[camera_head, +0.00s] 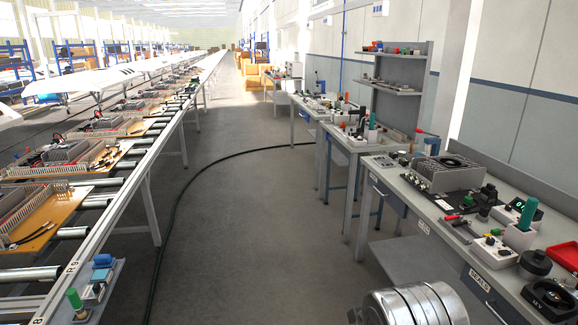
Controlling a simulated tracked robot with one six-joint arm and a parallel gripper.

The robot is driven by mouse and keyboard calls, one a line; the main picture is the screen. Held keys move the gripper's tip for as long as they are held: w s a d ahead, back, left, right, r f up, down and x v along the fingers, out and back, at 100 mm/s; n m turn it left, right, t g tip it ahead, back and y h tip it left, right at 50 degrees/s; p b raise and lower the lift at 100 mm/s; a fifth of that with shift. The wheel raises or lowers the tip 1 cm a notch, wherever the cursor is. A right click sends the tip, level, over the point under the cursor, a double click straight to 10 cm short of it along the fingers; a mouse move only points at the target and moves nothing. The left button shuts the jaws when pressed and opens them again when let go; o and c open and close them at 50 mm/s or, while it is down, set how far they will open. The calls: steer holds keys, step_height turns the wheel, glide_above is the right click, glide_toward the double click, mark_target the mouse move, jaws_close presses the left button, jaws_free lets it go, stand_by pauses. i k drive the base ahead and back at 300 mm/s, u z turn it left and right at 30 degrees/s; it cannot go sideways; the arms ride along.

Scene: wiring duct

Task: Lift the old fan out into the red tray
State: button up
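A grey metal housing (437,177) stands on a black mat on the nearest right-hand bench. A dark round fan (450,161) shows in its top. A black square part with a round opening (549,294), looking like another fan, lies near the front edge of that bench, at the lower right. I cannot tell from labels which fan is the old one. A flat red thing (564,252), possibly the red tray, is cut off by the right picture edge. My gripper is not in view; only a silvery rounded part, probably my arm, shows at the bottom.
The bench (437,215) also carries a green-handled tool (518,236), a small display (522,206), and several small parts. More benches stand behind it. A roller conveyor (100,200) with wiring panels runs along the left. The grey aisle floor between is clear except for a black cable (190,190).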

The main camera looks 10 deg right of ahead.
mark_target(450, 163)
steer(key=z, duration=0.1)
steer(key=i, duration=2.15)
steer(key=z, duration=0.7)
steer(key=i, duration=0.8)
steer(key=z, duration=0.55)
steer(key=i, duration=0.9)
steer(key=z, duration=0.4)
